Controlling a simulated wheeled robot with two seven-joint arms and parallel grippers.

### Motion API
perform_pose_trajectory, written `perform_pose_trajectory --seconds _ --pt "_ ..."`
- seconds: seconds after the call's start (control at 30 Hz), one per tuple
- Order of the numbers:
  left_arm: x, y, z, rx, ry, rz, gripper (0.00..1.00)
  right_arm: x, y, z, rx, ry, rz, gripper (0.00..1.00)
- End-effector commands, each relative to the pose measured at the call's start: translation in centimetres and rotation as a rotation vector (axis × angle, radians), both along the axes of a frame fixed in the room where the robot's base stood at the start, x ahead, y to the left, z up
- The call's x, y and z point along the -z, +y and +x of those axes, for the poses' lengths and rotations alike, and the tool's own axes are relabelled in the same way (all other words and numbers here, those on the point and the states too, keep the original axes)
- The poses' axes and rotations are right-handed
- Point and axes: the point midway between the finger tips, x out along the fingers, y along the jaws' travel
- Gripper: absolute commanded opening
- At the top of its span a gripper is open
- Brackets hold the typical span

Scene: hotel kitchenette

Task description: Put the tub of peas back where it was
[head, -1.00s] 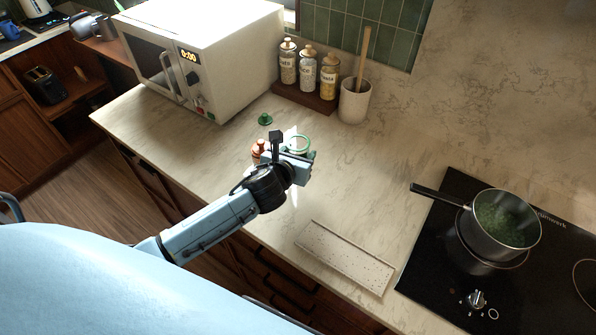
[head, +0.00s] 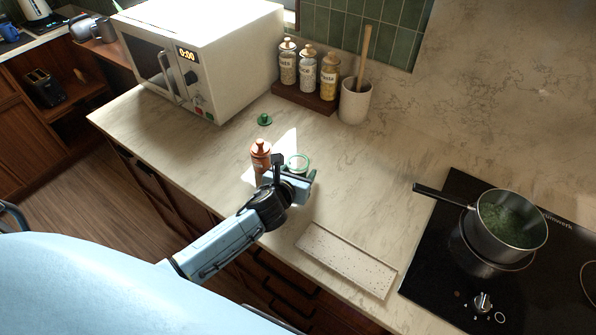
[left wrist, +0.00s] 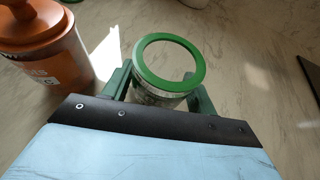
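The tub of peas (head: 297,160) is a clear round tub with a green rim, open at the top, near the middle of the counter. In the left wrist view the tub (left wrist: 163,97) stands upright between my left gripper's fingers, which press close to both sides; its inside looks empty. My left gripper (head: 297,180) is shut on it. Whether the tub's base touches the counter is hidden. A green lid with a knob (head: 265,120) lies apart on the counter, toward the microwave. My right gripper is not in view.
An orange canister (head: 260,160) stands close left of the tub. A speckled rectangular tray (head: 345,260) lies near the front edge. A pot with green contents (head: 512,222) stands on the black hob (head: 430,262). Jars on a wooden stand (head: 303,97), a utensil crock (head: 354,103) and a microwave (head: 215,65) stand behind.

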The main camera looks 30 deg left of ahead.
Motion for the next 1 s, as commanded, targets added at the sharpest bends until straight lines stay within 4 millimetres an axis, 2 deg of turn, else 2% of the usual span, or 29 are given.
perform_pose_trajectory --seconds 0.03,0.1,0.47,0.67,1.0 --pt "0.0 0.0 0.0 0.000 0.000 0.000 0.64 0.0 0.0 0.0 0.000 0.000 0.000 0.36" --pt "0.0 0.0 0.0 0.000 0.000 0.000 0.73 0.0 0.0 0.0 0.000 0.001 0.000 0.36" --pt "-0.6 0.0 0.0 0.000 -0.001 0.001 0.73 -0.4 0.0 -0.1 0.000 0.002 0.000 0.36" --pt "-1.5 -0.2 -2.7 0.003 0.001 0.002 0.73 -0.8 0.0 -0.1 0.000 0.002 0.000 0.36" --pt "-4.1 -0.8 -8.8 0.003 0.000 0.001 0.73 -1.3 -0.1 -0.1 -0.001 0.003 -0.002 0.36"
